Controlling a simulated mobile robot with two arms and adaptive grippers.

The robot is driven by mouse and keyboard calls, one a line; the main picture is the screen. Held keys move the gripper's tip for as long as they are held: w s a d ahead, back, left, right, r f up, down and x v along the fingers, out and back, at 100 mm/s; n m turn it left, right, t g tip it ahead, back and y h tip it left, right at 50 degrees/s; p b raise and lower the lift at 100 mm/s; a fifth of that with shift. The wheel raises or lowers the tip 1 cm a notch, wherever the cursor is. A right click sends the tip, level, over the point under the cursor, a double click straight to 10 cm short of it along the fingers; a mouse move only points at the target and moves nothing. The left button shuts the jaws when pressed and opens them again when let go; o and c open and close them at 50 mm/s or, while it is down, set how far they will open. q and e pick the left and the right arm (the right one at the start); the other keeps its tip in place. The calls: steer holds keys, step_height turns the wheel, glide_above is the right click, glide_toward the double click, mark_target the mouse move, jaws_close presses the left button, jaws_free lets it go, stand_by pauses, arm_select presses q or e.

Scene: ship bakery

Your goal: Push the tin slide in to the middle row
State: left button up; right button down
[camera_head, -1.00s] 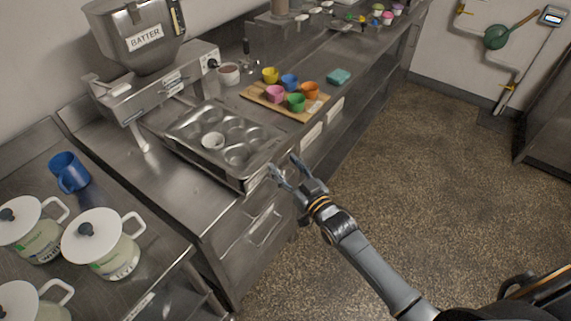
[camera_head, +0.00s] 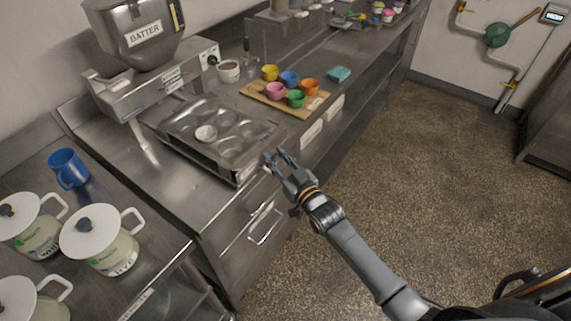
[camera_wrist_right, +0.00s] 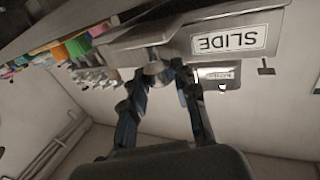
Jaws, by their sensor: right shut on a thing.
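The metal muffin tin (camera_head: 233,155) lies on the tin slide (camera_head: 241,178) below the batter hopper (camera_head: 138,28). One white paper cup (camera_head: 206,133) sits in a hollow of the tin. The slide's front plate with its SLIDE label (camera_wrist_right: 229,40) shows upside down in the right wrist view. My right gripper (camera_head: 272,160) is at the slide's front end, on the aisle side. Its fingers are shut on the small round slide knob (camera_wrist_right: 158,70), which lies between them in the wrist view. My left gripper is not in view.
A wooden board (camera_head: 262,97) with several coloured cups stands behind the tin. A small pot (camera_head: 229,70) and a teal block (camera_head: 338,74) are nearby. White-lidded jars (camera_head: 100,240) and a blue mug (camera_head: 68,168) stand at left. The aisle floor (camera_head: 420,170) is clear.

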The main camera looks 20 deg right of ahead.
mark_target(244, 142)
steer(key=w+a+b, duration=0.1)
steer(key=w+a, duration=0.1)
steer(key=w, duration=0.1)
steer(key=w+a+b, duration=0.2)
steer(key=w, duration=0.1)
steer(key=w+a+b, duration=0.1)
steer(key=w+a, duration=0.2)
steer(key=shift+f, duration=0.2)
steer(key=shift+w+a+r, duration=0.1)
steer(key=shift+w+a, duration=0.05)
steer(key=c, duration=1.1)
jaws_free()
steer(key=shift+o, duration=0.4)
steer(key=v, duration=1.2)
steer(key=shift+r, duration=0.1)
